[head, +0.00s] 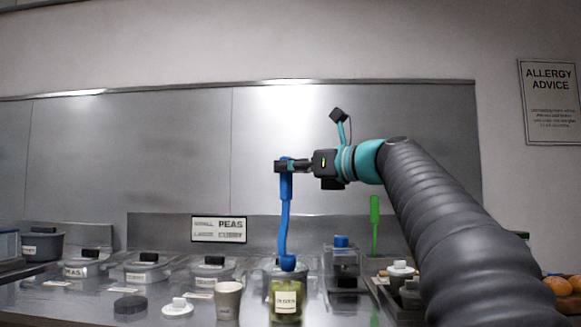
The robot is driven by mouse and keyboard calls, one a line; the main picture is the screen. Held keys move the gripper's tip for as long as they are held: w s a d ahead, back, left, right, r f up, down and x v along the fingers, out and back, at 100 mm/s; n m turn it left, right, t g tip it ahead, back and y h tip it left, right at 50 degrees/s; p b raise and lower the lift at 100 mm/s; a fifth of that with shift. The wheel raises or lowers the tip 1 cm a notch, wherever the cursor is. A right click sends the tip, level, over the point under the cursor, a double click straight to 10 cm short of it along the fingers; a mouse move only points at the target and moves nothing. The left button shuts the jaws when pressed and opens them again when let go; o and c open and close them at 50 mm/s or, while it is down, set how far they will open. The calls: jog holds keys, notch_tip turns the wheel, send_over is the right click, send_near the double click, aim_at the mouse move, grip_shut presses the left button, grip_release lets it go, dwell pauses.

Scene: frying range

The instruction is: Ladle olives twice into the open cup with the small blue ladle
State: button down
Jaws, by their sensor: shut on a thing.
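My gripper (284,166) is shut on the top of the blue ladle's handle. The small blue ladle (285,226) hangs upright, with its bowl (288,263) low, at the top of the olive jar. The clear jar (287,298) holds green olives and has a white label, too small to read surely. I cannot tell whether the bowl is just above the jar's mouth or behind its rim, nor what is in it. The open beige cup (228,301) stands left of the jar, apart from it; its inside is hidden.
A white lid (177,308) and a dark round lid (131,304) lie left of the cup. Lidded pans stand in a row behind. A green-handled utensil (375,226) stands upright at right, near a clear container with a blue top (341,260).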

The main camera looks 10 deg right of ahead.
aim_at(290, 198)
jog(key=shift+f+b, duration=2.15)
jog(key=shift+f, duration=1.2)
jog(key=shift+r, duration=0.1)
notch_tip(290, 198, up, 5)
jog(key=p, duration=0.5)
jog(key=shift+p, duration=0.4)
jog(key=shift+r+p, duration=0.4)
jog(key=shift+r, duration=0.4)
